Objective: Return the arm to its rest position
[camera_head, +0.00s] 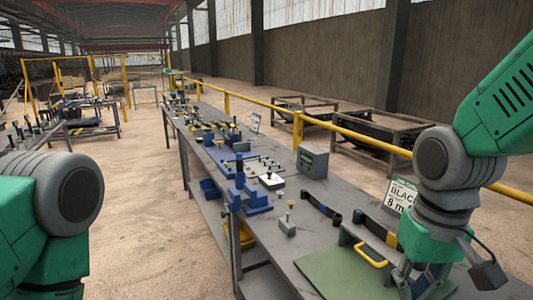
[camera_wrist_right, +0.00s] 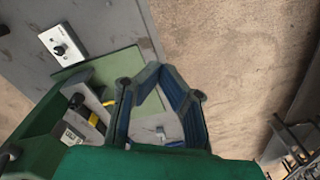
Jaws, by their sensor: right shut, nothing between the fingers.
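My right arm comes in from the right in the head view, bent down over the near end of the long workbench (camera_head: 285,245). The green panel also shows beyond the fingers in the wrist view (camera_wrist_right: 140,62). My left arm shows at the left edge of the head view, but its gripper is out of frame.
A yellow rail (camera_head: 345,132) runs behind the bench. Open floor (camera_head: 140,195) lies left of it.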

